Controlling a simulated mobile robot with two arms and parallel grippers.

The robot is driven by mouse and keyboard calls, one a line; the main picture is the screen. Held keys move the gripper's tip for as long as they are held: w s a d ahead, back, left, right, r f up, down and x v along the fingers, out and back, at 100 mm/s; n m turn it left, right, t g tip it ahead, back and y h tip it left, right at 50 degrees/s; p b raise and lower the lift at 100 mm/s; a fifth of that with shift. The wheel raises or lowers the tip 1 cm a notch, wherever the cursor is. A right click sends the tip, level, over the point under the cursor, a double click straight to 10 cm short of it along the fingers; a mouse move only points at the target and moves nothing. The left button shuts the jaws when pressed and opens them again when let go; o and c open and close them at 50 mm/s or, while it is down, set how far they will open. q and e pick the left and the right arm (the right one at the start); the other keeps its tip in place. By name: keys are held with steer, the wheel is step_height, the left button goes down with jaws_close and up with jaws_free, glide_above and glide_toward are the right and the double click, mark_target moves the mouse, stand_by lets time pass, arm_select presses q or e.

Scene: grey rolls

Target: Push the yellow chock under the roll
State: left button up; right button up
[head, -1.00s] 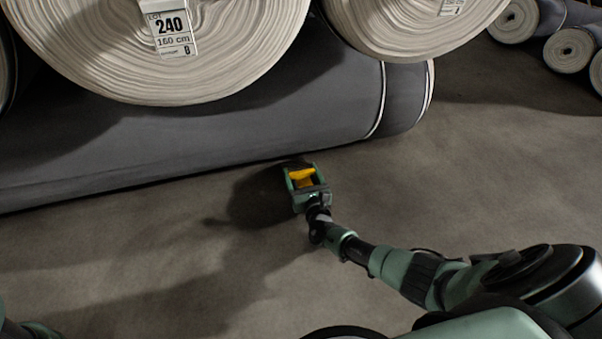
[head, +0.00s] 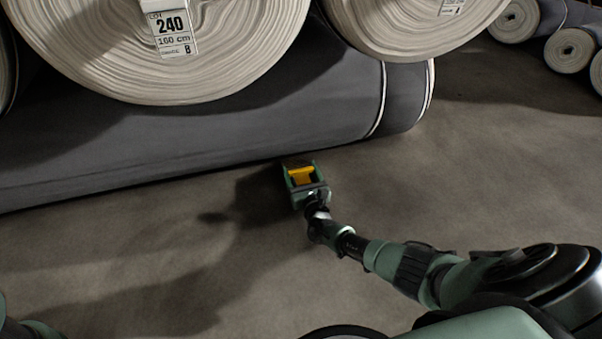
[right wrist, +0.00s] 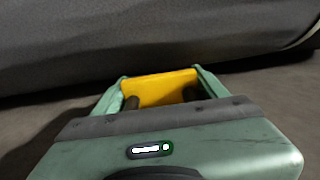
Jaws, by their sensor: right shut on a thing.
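The yellow chock (head: 301,175) is between the fingers of my right gripper (head: 299,171), which is shut on it. In the right wrist view the chock (right wrist: 162,88) shows as a yellow block between the two green fingers. The long grey roll (head: 250,135) lies on the floor just beyond the fingertips, and it fills the top of the right wrist view (right wrist: 150,40). I cannot tell whether the chock touches the roll. A small part of my left arm shows at the lower left edge; its gripper is out of view.
Large pale roll ends, one with a label (head: 172,34) reading 240, rest above the grey roll. Smaller rolls (head: 570,50) lie at the top right. The concrete floor (head: 480,180) is clear in front and to the right.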

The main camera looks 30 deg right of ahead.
mark_target(297, 165)
steer(key=shift+x, duration=1.8)
steer(key=o, duration=2)
steer(key=shift+f, duration=0.15)
steer(key=shift+f, duration=0.1)
